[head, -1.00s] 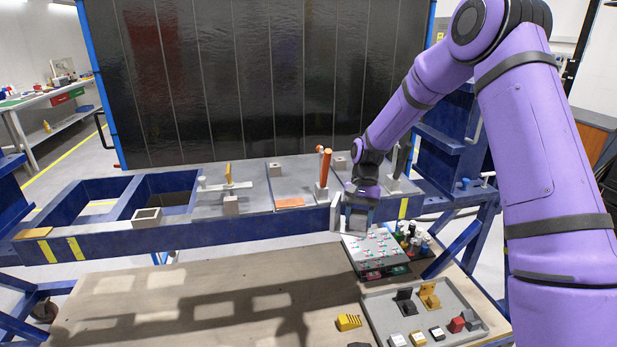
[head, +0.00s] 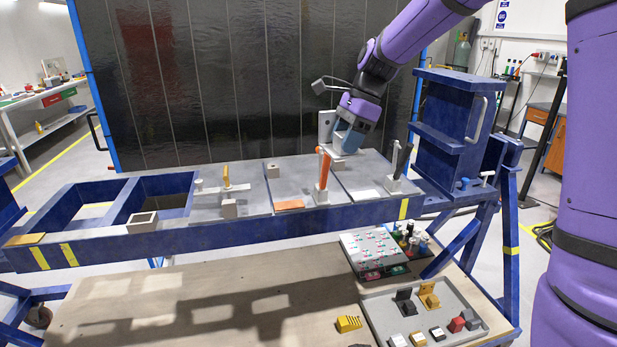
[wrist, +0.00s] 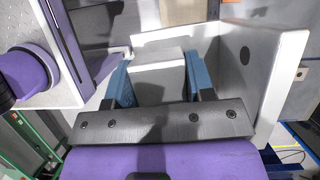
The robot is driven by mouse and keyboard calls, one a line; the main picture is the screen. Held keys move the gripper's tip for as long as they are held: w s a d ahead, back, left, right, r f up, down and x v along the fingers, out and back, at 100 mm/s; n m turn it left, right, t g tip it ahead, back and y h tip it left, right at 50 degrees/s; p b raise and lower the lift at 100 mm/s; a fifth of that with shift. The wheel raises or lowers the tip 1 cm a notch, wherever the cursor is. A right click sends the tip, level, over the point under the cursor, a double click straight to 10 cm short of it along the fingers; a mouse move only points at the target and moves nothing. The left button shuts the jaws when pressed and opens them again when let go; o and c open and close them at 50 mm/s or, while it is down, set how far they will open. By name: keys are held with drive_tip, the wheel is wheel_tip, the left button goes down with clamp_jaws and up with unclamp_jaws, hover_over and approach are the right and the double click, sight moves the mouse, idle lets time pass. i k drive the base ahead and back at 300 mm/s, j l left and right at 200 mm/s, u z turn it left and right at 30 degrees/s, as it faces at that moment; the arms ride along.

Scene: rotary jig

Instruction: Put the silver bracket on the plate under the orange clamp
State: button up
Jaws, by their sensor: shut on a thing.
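My gripper (head: 347,138) is shut on the silver bracket (head: 326,124), near the back edge of the bench top. In the wrist view, the blue fingers of my gripper (wrist: 158,78) close on a block of the bracket (wrist: 262,75), whose light-grey walls stand behind and right. The orange clamp (head: 322,168) stands with its handle upright, in front and left of my gripper. The grey plate under it (head: 300,190) has an orange patch at its front and a small block at its back. The bracket is off this plate; its exact height is unclear.
A yellow clamp (head: 226,176) stands to the left and a black clamp (head: 398,160) to the right, each on its own plate. A dark panel (head: 250,70) rises behind. A blue post (head: 450,130) stands at right. Small parts lie on a lower tray (head: 372,310).

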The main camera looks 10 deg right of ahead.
sight(311, 180)
drive_tip(key=i, duration=0.95)
